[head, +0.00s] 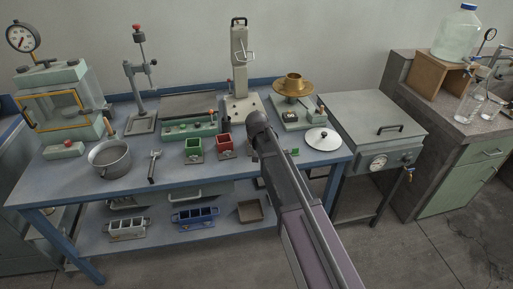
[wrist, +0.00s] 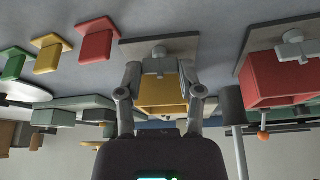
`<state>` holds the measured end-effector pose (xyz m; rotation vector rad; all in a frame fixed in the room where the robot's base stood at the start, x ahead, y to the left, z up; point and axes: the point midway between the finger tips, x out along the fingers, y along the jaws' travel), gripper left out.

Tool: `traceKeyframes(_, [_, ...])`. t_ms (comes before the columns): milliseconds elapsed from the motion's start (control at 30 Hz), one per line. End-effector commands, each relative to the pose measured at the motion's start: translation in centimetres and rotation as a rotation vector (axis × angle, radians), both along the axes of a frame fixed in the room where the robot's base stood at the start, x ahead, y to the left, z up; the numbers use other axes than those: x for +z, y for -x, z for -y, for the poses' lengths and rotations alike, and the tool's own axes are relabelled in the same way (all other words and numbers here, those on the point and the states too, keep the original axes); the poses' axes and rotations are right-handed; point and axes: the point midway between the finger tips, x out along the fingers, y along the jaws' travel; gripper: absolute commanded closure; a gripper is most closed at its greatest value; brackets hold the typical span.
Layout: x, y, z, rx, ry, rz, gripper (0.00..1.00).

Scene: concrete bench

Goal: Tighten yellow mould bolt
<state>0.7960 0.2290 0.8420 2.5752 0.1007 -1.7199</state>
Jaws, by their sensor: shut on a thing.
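The yellow mould (wrist: 162,95) shows in the wrist view between my gripper's two fingers, on a pale base plate (wrist: 190,46). Its grey winged bolt (wrist: 158,62) is between the fingertips of my gripper (wrist: 160,71), which is shut on it. How far the bolt is turned cannot be told. In the head view my arm hides the yellow mould, its bolt and the fingers.
A red mould (head: 226,143) stands close beside, with a green mould (head: 193,147) further left. A round white lid (head: 323,139) sits near the bench's right end.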

Motion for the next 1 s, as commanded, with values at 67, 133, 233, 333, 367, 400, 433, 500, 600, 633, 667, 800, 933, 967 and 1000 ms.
traceKeyframes(67, [-0.03,-0.01,-0.13,-0.043,0.001,-0.002,1.00])
traceKeyframes(133, [-0.04,-0.02,-0.15,-0.085,0.001,-0.002,1.00])
traceKeyframes(233, [-0.03,-0.04,-0.16,-0.144,0.001,-0.001,1.00])
traceKeyframes(333, [-0.04,-0.05,-0.19,-0.203,0.001,-0.002,1.00])
traceKeyframes(367, [-0.04,-0.04,-0.21,-0.220,0.001,-0.002,1.00])
traceKeyframes(400, [-0.04,-0.03,-0.25,-0.239,0.000,-0.002,1.00])
traceKeyframes(433, [-0.04,-0.02,-0.27,-0.253,0.000,-0.002,1.00])
traceKeyframes(500, [-0.04,-0.02,-0.28,-0.278,0.000,-0.001,1.00])
traceKeyframes(600, [-0.03,0.01,-0.27,-0.298,0.000,0.000,1.00])
traceKeyframes(633, [-0.03,0.01,-0.27,-0.299,0.000,0.000,1.00])
traceKeyframes(667, [-0.03,0.02,-0.26,-0.300,0.000,0.000,1.00])
traceKeyframes(800, [-0.04,0.03,-0.25,-0.299,0.000,0.000,1.00])
traceKeyframes(933, [-0.04,0.03,-0.25,-0.299,0.000,0.000,0.37])
traceKeyframes(967, [-0.04,0.03,-0.25,-0.299,0.000,0.000,0.28])
traceKeyframes(1000, [-0.04,0.03,-0.25,-0.299,0.000,0.000,0.17])
